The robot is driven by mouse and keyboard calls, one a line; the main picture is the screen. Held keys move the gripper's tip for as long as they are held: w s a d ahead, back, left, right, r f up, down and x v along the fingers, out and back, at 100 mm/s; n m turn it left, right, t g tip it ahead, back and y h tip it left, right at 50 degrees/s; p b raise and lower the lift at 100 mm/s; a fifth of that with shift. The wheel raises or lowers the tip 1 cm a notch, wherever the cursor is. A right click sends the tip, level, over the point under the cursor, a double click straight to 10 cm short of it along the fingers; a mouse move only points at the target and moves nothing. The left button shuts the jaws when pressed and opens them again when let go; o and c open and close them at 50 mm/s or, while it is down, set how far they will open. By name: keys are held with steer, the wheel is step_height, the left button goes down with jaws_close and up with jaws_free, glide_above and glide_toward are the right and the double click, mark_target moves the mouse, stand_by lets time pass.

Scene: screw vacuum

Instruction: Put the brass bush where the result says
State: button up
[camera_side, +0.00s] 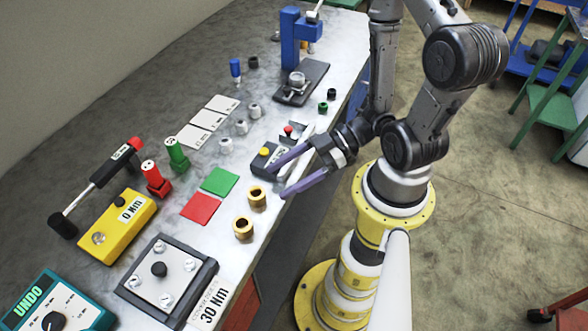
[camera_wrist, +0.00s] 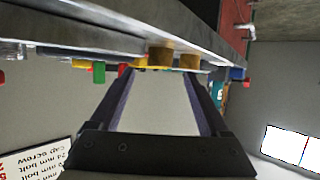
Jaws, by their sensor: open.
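Two brass bushes stand on the bench near its front edge, one nearer the coloured pads (camera_side: 257,196) and one closer to the camera (camera_side: 242,228). Their open tops show dark holes. A green pad (camera_side: 220,181) and a red pad (camera_side: 202,208) lie flat and bare to their left. My gripper (camera_side: 276,185) is open and empty by the bench's front edge, with its purple fingers pointing towards the bench. In the wrist view, the bushes (camera_wrist: 160,56) (camera_wrist: 189,62) show beyond the spread fingertips, apart from them. No readable result shows.
A dark box with a yellow button (camera_side: 265,152) stands beside my fingers.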

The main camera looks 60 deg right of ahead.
steer(key=shift+v, duration=0.95)
